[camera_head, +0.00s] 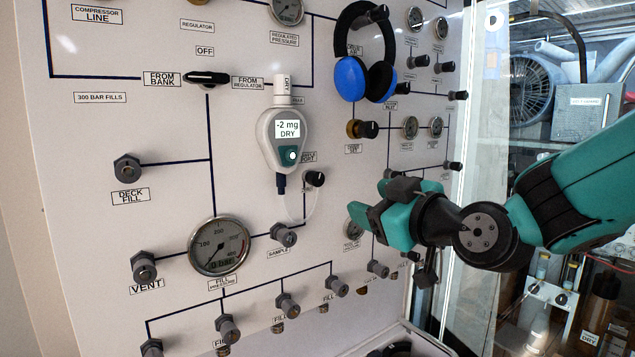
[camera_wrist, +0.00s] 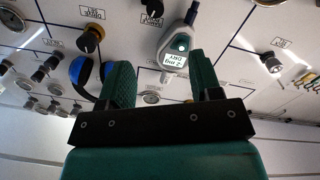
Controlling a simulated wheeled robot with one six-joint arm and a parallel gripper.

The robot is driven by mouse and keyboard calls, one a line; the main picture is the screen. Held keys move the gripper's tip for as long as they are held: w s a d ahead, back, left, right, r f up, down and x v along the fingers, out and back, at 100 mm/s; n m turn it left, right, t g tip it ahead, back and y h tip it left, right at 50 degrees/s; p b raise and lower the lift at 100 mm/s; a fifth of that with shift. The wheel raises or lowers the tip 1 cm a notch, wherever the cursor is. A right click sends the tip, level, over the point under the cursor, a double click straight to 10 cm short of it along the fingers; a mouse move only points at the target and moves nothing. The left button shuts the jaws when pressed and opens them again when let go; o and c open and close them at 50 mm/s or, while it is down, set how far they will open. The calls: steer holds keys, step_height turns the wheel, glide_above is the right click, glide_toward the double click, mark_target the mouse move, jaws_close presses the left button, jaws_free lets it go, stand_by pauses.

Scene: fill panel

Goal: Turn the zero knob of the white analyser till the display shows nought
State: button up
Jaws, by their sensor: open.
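The white analyser (camera_head: 268,135) hangs on the panel left of my gripper. Its display (camera_head: 288,129) reads -2 mg DRY. Below the display, a small pale round knob (camera_head: 291,156) sits on a green patch. My gripper (camera_head: 368,203) is open and empty, in front of the panel to the right of the analyser and lower. In the wrist view the analyser (camera_wrist: 169,42) appears upside down beyond the space between the fingers, nearer the right one; its knob (camera_wrist: 182,45) is in clear sight. Neither finger visibly touches it.
Blue and black headphones (camera_head: 351,79) hang up and right of the analyser. A black panel knob (camera_head: 315,178) sits just below right of it, beside a thin clear tube. A large gauge (camera_head: 219,246) and several grey fittings are lower. A glass pane (camera_head: 484,130) borders the right.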

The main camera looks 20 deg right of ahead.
mark_target(319, 180)
steer(key=p+x, duration=0.3)
steer(key=x, duration=0.2)
steer(key=p+x, duration=0.3)
steer(key=x, duration=0.3)
steer(key=p+x, duration=0.2)
steer(key=x, duration=0.3)
steer(key=shift+w+d+r+p, duration=0.35)
steer(key=shift+w+r+p, duration=0.05)
steer(key=shift+w+a+f, duration=0.1)
steer(key=shift+w+f, duration=0.05)
steer(key=shift+w, duration=0.2)
steer(key=c, duration=0.9)
